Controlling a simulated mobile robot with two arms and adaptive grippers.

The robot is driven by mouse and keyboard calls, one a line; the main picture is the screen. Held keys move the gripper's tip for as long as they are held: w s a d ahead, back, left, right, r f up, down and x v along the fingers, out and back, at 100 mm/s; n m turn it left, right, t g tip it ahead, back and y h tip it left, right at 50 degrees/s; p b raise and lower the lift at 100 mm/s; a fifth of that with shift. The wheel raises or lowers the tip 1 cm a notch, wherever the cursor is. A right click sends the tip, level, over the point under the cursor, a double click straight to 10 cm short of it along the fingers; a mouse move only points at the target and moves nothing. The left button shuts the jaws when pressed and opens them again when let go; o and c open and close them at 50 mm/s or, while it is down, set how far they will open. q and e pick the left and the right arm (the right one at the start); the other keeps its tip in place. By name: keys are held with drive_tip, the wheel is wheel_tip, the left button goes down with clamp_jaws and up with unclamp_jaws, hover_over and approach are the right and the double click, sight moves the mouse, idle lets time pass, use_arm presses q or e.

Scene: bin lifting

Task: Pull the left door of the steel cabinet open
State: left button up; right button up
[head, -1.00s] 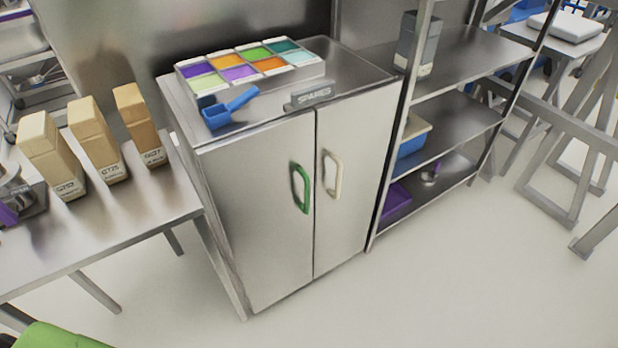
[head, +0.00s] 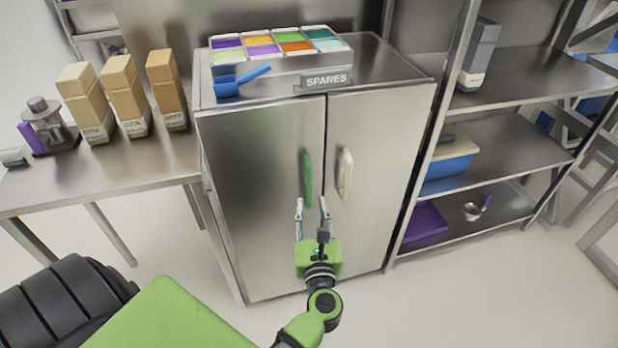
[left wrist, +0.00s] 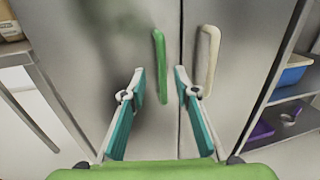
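The steel cabinet (head: 265,190) stands in the middle of the head view with both doors closed. Its left door (head: 258,225) carries a green upright handle (head: 308,176); the right door (head: 375,200) carries a cream one (head: 344,175). My left gripper (head: 313,205) is open and empty, pointing at the cabinet just below the green handle. In the left wrist view, the green handle (left wrist: 160,65) lies ahead between the two teal-padded fingers (left wrist: 160,85), apart from both. The cream handle (left wrist: 207,60) is to its right. My right gripper is not in view.
A "SPARES" sign (head: 327,80), a blue scoop (head: 240,82) and a tray of coloured compartments (head: 285,64) are on the cabinet top. A steel table (head: 110,178) with several tan cartons adjoins at left; a shelf rack (head: 505,150) stands at right.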

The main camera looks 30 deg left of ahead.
sight(310, 180)
use_arm(q)
drive_tip(key=p+x, duration=0.1)
drive_tip(key=x, duration=1)
drive_tip(key=shift+w, duration=0.1)
clamp_jaws()
